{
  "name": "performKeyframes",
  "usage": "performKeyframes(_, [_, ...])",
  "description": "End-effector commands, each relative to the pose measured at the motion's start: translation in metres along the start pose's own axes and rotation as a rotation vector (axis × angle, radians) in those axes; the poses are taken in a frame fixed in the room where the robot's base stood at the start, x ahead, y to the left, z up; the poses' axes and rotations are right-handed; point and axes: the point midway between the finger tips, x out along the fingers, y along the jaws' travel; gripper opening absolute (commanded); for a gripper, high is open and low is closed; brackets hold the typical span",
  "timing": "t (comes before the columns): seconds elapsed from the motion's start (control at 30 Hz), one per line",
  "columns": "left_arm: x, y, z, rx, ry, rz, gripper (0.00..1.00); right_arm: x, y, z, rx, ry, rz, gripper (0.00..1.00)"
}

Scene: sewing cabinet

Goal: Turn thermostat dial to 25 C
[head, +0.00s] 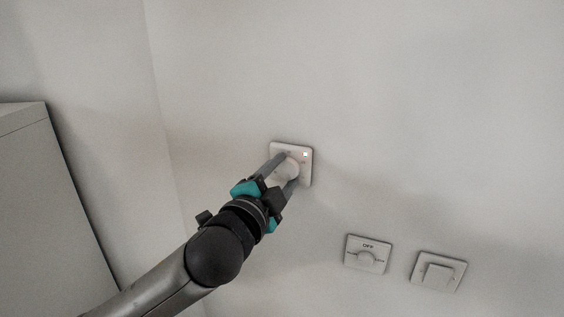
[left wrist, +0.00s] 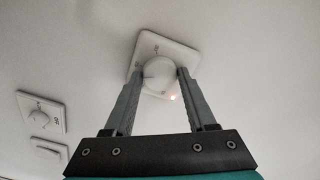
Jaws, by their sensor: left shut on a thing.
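The thermostat is a white square wall plate (head: 307,175) with a round white dial (head: 291,168) and a small lit light at its upper right corner. It also shows in the left wrist view, with its plate (left wrist: 177,46) behind the dial (left wrist: 159,74). My left gripper (head: 284,168) is at the dial, with one grey finger on each side, shut on it. In the left wrist view the fingertips (left wrist: 160,75) flank the dial. The dial's markings are too small and partly hidden, so I cannot read its setting. My right gripper is in neither view.
A second dial plate marked OFF (head: 367,254) and a rocker switch plate (head: 438,272) are on the wall at lower right. A grey cabinet (head: 45,200) stands at the left. The wall around and above the thermostat is bare.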

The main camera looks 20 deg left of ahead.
Motion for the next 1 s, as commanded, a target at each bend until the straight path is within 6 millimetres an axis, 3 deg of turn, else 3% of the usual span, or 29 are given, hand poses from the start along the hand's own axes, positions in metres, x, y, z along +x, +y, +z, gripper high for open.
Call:
performKeyframes(0.1, [0.000,-0.003,-0.001,0.108,-0.001,0.001,0.01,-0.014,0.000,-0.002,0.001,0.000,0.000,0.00])
performKeyframes(0.5, [0.000,-0.002,-0.001,0.377,0.001,-0.001,0.01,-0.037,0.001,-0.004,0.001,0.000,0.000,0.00])
performKeyframes(1.0, [0.000,-0.001,0.000,0.470,0.000,-0.003,0.01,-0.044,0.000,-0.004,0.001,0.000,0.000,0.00])
